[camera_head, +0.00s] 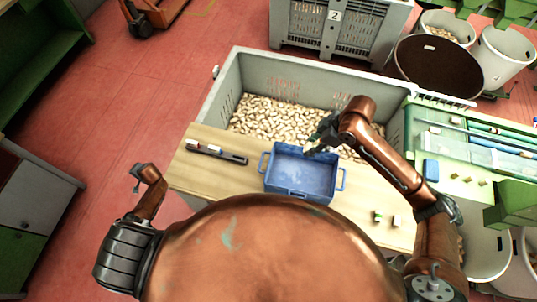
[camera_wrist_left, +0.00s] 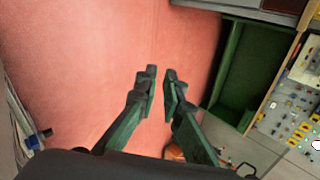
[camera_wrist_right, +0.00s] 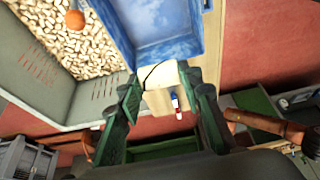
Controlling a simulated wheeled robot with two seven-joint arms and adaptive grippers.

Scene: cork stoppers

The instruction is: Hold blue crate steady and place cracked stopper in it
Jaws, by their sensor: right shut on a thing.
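The blue crate (camera_head: 300,172) stands on the wooden bench with its bare floor showing and a handle at each side. My right gripper (camera_head: 318,143) is at the crate's back right rim, above it. It is shut on the cracked stopper, a pale piece with a dark curved line, clear in the right wrist view (camera_wrist_right: 158,75). There the crate wall (camera_wrist_right: 165,32) lies just beyond the stopper. My left gripper (camera_head: 138,176) is off the bench over the red floor, far left of the crate. In the left wrist view its fingers (camera_wrist_left: 161,76) stand slightly apart with nothing between them.
A big grey bin (camera_head: 228,85) full of corks stands behind the bench. A dark rack (camera_head: 217,152) with pale stoppers lies left of the crate. Small stoppers (camera_head: 397,221) stand on the bench's front right. A green machine (camera_head: 470,155) stands at right.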

